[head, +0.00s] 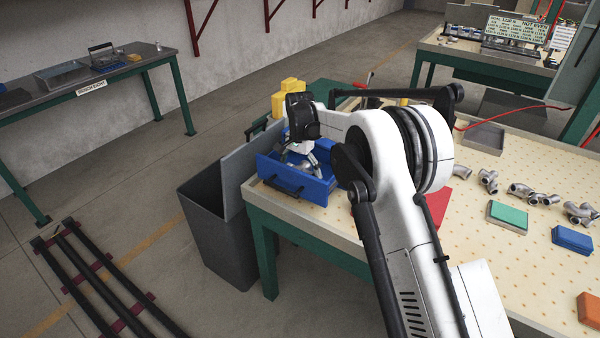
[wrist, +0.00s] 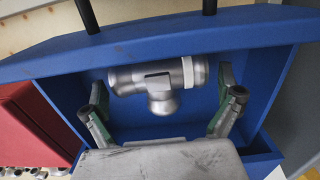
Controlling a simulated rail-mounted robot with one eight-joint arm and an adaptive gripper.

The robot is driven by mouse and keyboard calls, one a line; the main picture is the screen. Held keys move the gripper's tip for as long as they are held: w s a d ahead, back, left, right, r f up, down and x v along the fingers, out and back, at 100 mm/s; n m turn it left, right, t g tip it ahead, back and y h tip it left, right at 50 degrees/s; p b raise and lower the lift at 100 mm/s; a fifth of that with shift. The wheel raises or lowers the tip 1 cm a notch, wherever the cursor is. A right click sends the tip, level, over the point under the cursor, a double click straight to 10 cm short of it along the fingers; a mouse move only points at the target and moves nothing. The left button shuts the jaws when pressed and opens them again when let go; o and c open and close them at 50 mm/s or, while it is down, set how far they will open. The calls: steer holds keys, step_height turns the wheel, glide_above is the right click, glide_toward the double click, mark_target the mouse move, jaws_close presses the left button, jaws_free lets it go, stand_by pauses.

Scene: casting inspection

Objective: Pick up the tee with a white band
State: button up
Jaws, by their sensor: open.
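A grey metal tee (wrist: 160,82) with a white band at its right end lies in a blue bin (wrist: 258,85) in the wrist view. Its short branch points toward my gripper (wrist: 167,97). The two fingers are open, one on each side of the tee, with gaps between them and it. In the head view my gripper (head: 300,160) reaches down into the blue bin (head: 318,193) at the near left corner of the bench. The tee cannot be clearly told from my gripper there.
The perforated bench (head: 480,240) holds several grey pipe fittings (head: 521,191), a green block (head: 507,214) and a blue block (head: 572,239) to the right. Yellow blocks (head: 288,95) stand behind the bin. A dark waste bin (head: 215,230) stands left of the bench.

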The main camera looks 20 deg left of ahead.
steer(key=shift+c, duration=0.4)
steer(key=c, duration=1.6)
steer(key=shift+r, duration=0.15)
steer(key=shift+c, duration=0.2)
